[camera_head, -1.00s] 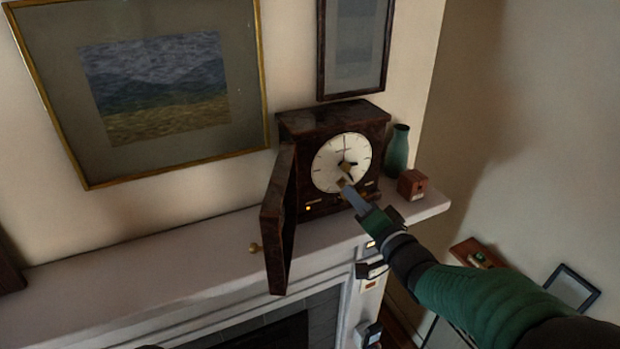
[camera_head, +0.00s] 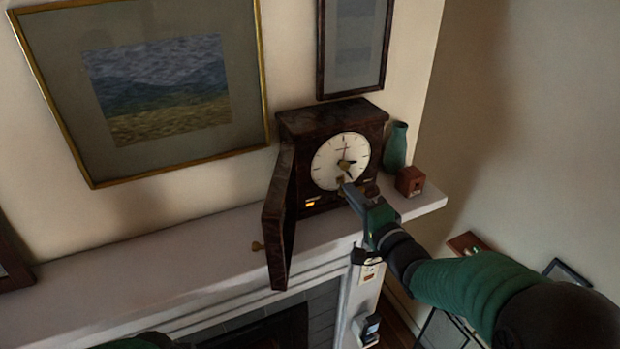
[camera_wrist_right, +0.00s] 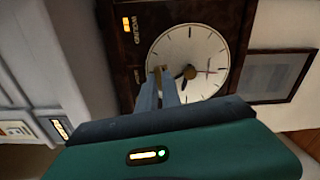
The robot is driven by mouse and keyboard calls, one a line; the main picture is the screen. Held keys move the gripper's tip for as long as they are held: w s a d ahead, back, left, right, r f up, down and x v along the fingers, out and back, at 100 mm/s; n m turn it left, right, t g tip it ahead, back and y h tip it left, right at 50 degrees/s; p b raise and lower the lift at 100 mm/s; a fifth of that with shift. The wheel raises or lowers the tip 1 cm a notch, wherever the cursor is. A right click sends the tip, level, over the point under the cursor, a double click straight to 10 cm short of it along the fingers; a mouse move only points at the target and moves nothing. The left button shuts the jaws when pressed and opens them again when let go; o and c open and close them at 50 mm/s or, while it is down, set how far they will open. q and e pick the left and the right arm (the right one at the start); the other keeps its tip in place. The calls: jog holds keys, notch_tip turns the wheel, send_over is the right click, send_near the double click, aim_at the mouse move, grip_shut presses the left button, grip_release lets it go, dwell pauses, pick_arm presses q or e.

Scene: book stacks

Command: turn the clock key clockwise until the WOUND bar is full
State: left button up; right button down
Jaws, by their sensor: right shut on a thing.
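The dark wooden clock (camera_head: 330,118) stands on the mantel with its door (camera_head: 280,215) swung open to the left. Its white dial (camera_head: 328,165) is exposed. My right gripper (camera_head: 346,187) reaches the lower dial and is shut on the small brass clock key. The key (camera_wrist_right: 157,72) shows at the fingertips in the right wrist view, mostly hidden by them. The WOUND bar (camera_wrist_right: 127,24) is a short lit yellow strip beside its label; it also glows in the head view (camera_head: 310,204). Only a sliver of my left arm shows at the bottom edge.
A green vase (camera_head: 396,148) and a small reddish-brown box (camera_head: 409,181) stand close to the clock's right. Framed pictures (camera_head: 160,90) hang on the wall behind.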

jog(key=shift+r+m+p, duration=0.1)
jog(key=shift+m+p, duration=0.35)
jog(key=shift+m, duration=0.05)
jog(key=shift+m+p, duration=0.5)
jog(key=shift+m, duration=0.4)
jog(key=shift+d+m, duration=0.1)
jog(key=shift+m, duration=0.6)
